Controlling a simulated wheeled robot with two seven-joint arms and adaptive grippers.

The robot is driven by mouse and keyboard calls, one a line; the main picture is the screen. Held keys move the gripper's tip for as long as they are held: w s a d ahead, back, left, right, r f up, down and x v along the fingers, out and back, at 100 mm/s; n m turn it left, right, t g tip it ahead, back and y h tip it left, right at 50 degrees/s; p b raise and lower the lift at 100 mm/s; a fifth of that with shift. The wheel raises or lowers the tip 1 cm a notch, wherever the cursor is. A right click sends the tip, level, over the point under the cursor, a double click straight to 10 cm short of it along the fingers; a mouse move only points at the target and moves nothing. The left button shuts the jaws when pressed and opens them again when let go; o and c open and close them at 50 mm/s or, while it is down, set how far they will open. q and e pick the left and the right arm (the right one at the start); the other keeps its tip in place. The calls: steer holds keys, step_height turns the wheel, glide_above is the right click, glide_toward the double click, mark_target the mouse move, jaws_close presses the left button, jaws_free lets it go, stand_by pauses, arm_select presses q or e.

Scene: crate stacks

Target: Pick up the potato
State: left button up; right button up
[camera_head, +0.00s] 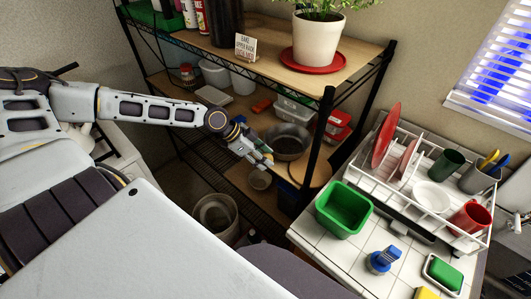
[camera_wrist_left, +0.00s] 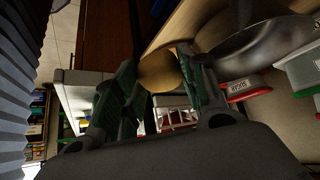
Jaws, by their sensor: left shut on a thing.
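The potato (camera_wrist_left: 158,72) is a rounded yellow-brown lump in the left wrist view, between the two dark fingers of my left gripper (camera_wrist_left: 162,92). The gripper is shut on it. In the head view my left gripper (camera_head: 260,157) reaches in from the left to the middle level of the wire rack, in front of a grey metal pot (camera_head: 287,141). The potato is too small and covered by the fingers to make out clearly there. My right gripper is not in view.
The rack's upper shelf (camera_head: 268,48) is above the gripper, and a black post (camera_head: 318,150) stands to its right. Clear containers (camera_head: 294,111) sit behind. A green bin (camera_head: 343,209) stands on the tiled counter at right.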

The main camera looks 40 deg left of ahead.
arm_select(q)
steer(key=shift+s+a+r+p, duration=0.1)
steer(key=shift+s+p, duration=0.55)
steer(key=shift+s, duration=0.2)
steer(key=shift+s+a+p, duration=0.15)
steer(key=shift+s+p, duration=0.15)
steer(key=shift+s, duration=0.2)
